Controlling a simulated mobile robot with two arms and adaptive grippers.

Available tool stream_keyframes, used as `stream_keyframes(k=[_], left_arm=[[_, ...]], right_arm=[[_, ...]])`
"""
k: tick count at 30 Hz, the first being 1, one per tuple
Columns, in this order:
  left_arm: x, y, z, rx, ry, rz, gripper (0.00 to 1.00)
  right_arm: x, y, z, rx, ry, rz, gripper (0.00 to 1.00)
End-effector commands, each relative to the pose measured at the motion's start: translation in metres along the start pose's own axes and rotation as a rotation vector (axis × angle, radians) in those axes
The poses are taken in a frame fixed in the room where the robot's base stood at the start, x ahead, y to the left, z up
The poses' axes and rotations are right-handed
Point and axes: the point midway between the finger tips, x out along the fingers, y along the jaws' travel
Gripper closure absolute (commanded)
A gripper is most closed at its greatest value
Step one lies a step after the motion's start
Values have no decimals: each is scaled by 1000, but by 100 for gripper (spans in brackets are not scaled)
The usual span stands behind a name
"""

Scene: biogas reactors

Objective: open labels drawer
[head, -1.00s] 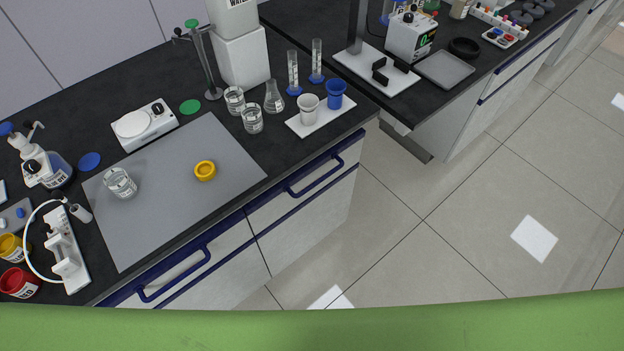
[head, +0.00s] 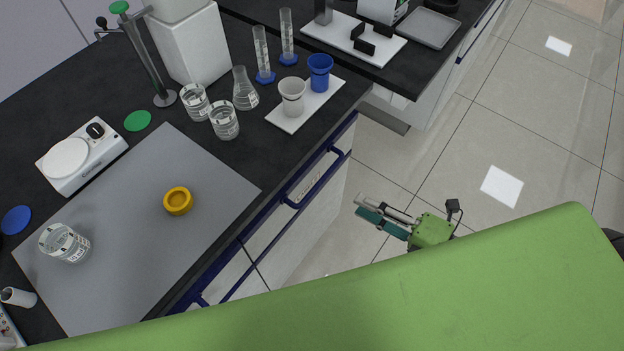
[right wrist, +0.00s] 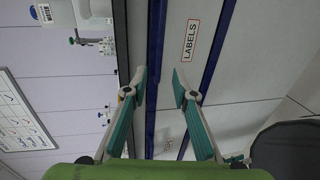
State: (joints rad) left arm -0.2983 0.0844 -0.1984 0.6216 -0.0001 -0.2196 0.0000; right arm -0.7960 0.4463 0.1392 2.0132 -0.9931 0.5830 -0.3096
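The labels drawer front (head: 312,182) is a white panel with blue trim under the dark bench, right of the vertical seam, and looks shut. Its blue handle (head: 318,184) sticks out along the top. The right wrist view shows the LABELS sign (right wrist: 191,40) on the white front and a blue bar (right wrist: 156,75) running between the fingers. My right gripper (head: 372,213) is open and empty, apart from the drawer, to its right in the head view. Its spread teal fingers also show in the right wrist view (right wrist: 160,84). My left gripper is not in view.
On the bench stand a white tray (head: 281,121) with a white and a blue cup, glassware, a scale (head: 80,155) and a grey mat (head: 130,240) with a yellow ring (head: 178,201). A second bench (head: 402,76) stands at the back. Floor right of the drawers is clear.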

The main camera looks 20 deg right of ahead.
Motion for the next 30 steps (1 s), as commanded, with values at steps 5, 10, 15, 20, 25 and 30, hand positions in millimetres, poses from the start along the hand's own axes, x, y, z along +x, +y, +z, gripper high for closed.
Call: stream_keyframes(k=[5,10,15,20,25,30], left_arm=[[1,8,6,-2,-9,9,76],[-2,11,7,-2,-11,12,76],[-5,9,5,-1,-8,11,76],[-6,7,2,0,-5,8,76],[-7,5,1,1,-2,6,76],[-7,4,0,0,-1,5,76]], right_arm=[[26,2,1,-3,0,5,75],[63,3,2,0,-3,6,75],[96,3,2,1,-3,4,75],[120,2,2,3,-4,3,75],[132,1,2,3,-3,2,75],[134,0,1,4,-4,1,75]])
